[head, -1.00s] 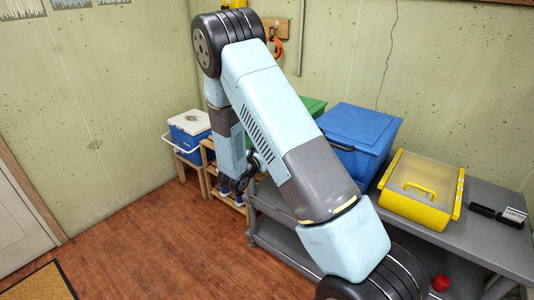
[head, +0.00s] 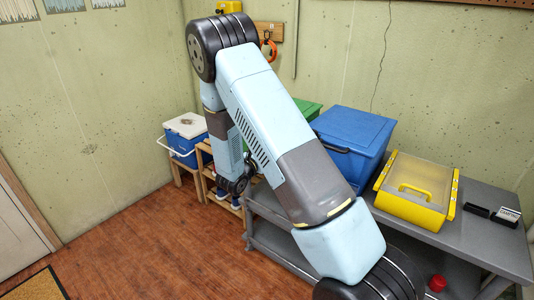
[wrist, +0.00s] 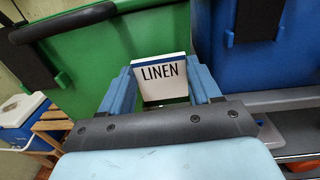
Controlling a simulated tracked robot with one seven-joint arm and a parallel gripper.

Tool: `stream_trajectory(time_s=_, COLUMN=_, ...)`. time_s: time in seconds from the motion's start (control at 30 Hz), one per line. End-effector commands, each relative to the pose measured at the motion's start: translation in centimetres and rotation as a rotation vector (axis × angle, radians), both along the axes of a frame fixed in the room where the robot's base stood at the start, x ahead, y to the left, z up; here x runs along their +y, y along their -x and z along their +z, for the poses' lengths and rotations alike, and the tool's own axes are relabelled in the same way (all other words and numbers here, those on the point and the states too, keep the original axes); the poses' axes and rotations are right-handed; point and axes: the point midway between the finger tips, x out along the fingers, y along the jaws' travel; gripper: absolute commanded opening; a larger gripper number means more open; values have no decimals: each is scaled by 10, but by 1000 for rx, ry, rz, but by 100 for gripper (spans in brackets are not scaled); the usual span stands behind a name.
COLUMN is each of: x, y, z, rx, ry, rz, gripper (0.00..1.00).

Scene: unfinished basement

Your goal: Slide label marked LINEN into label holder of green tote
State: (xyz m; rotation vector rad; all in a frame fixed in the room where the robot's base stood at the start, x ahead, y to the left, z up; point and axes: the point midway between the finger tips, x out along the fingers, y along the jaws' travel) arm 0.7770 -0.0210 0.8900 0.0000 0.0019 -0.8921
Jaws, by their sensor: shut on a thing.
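The label marked LINEN (wrist: 161,78) is a white plate with a dark blue top edge and black letters, upright and facing the wrist camera. My gripper (wrist: 164,88) is shut on it, with one blue finger at each side. The green tote (wrist: 120,50) stands behind the label in the wrist view, with a dark handle-like bar along its upper left. In the head view the green tote (head: 308,108) is mostly hidden by my arm. My gripper's fingers are hidden in the head view.
A blue tote (head: 352,132) stands right of the green one and also shows in the wrist view (wrist: 240,60). A blue cooler (head: 186,138) stands at left.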

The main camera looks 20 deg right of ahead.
Motion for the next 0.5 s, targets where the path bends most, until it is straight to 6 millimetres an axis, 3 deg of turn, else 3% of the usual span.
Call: stream_trajectory(time_s=0.5, x=1, y=0, z=-5, rx=1, ry=1, rz=1, gripper=34)
